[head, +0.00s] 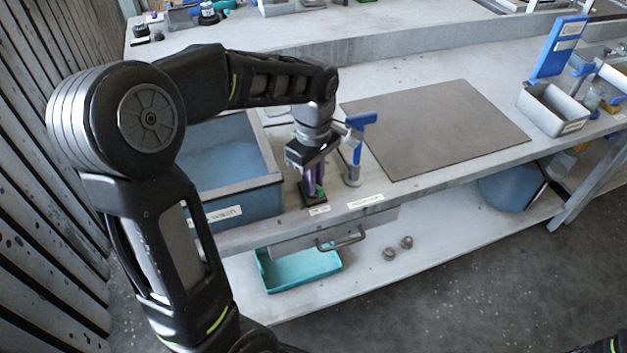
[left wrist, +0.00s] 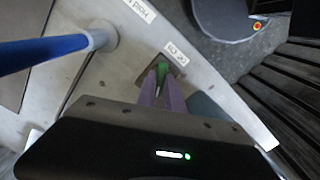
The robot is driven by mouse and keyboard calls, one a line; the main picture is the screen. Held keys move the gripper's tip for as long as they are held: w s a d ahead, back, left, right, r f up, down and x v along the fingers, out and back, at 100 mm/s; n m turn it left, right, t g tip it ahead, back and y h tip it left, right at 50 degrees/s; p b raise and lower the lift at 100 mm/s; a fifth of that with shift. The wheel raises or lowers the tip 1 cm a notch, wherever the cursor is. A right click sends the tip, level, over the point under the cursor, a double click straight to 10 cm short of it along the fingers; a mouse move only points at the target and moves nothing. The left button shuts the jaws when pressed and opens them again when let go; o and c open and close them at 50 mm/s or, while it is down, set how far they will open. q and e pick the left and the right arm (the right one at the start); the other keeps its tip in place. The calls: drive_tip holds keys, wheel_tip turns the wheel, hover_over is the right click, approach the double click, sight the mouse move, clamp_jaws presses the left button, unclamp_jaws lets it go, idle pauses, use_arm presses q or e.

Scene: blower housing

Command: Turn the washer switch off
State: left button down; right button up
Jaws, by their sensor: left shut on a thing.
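The washer switch is a small dark box (head: 317,202) on the bench's front edge, beside the blue basin. Its green lever (left wrist: 162,72) shows between my fingertips in the left wrist view. My left gripper (head: 315,188) reaches down from above, and its purple fingers (left wrist: 161,88) are shut on the green lever. The fingers hide part of the lever, so I cannot tell its exact position. A small white label (head: 319,210) sits in front of the switch. My right gripper is not in view.
A blue-handled upright fitting (head: 355,150) stands close to the right of my gripper. The blue basin (head: 225,160) is on the left. A flat brown mat (head: 440,128) lies clear on the bench. A teal tray (head: 300,268) sits on the lower shelf.

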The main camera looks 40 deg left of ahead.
use_arm(q)
drive_tip(key=shift+n, duration=0.3)
drive_tip(key=c, duration=1.5)
unclamp_jaws()
drive_tip(key=shift+o, duration=0.2)
drive_tip(key=shift+r, duration=0.15)
wheel_tip(320, 180, up, 8)
drive_tip(key=shift+f, duration=0.25)
